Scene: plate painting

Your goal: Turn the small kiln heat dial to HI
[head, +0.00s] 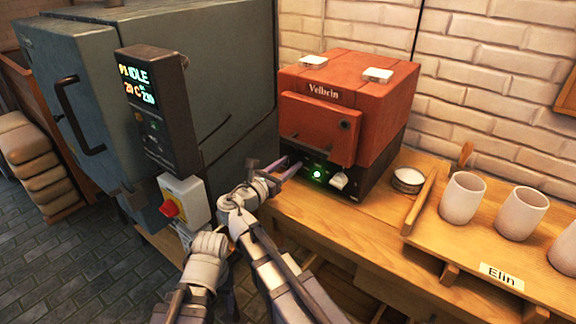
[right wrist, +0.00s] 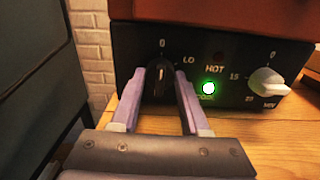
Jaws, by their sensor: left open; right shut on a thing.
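The small red kiln (head: 345,105) stands on the wooden bench, with a black control panel below its door. In the right wrist view, the black heat dial (right wrist: 160,88) sits at the panel's left, its pale mark up towards 0. LO is to its upper right; I cannot see HI. My right gripper (right wrist: 160,88) is shut on this dial, one purple finger on each side. In the head view, the right gripper (head: 287,168) reaches the panel's left end. My left gripper (head: 228,290) hangs low by its wrist, open and apart from the kiln; its fingers are largely hidden.
A white timer knob (right wrist: 268,82) and a lit green lamp (right wrist: 208,88) are right of the dial. The large grey kiln (head: 225,70) with its controller (head: 155,110) and red switch box (head: 183,203) stands left. Cups (head: 463,197) stand on the right bench.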

